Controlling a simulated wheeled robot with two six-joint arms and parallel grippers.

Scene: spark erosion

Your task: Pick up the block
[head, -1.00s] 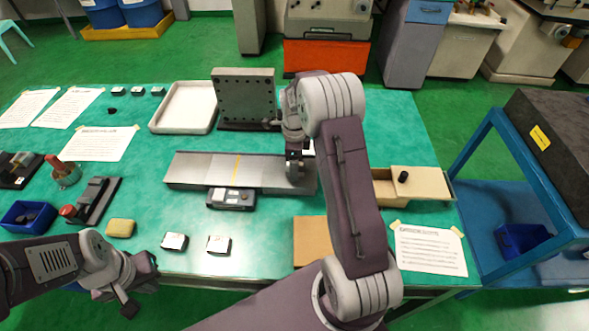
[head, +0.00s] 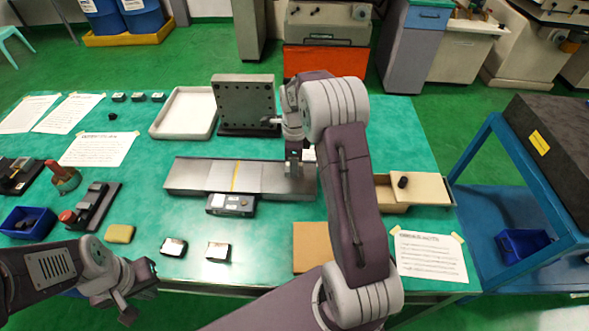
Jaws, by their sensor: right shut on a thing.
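My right gripper (head: 293,169) points down over the right part of the long grey metal bar (head: 185,174). It is shut on the block, which is mostly hidden by the fingers and wrist, so its shape is unclear. Whether it touches the bar I cannot tell. A small white thing (head: 309,155) shows just right of the fingers, partly hidden by my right arm. My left gripper (head: 139,291) hangs at the lower left near the table's front edge, apart from everything; its finger gap is unclear.
A grey perforated angle plate (head: 244,103) and white tray (head: 184,112) stand behind the bar. A small grey device (head: 231,203) sits before it. Two small dark-and-white blocks, one on the left (head: 173,247), lie in front. A wooden box (head: 415,188) is right of my arm.

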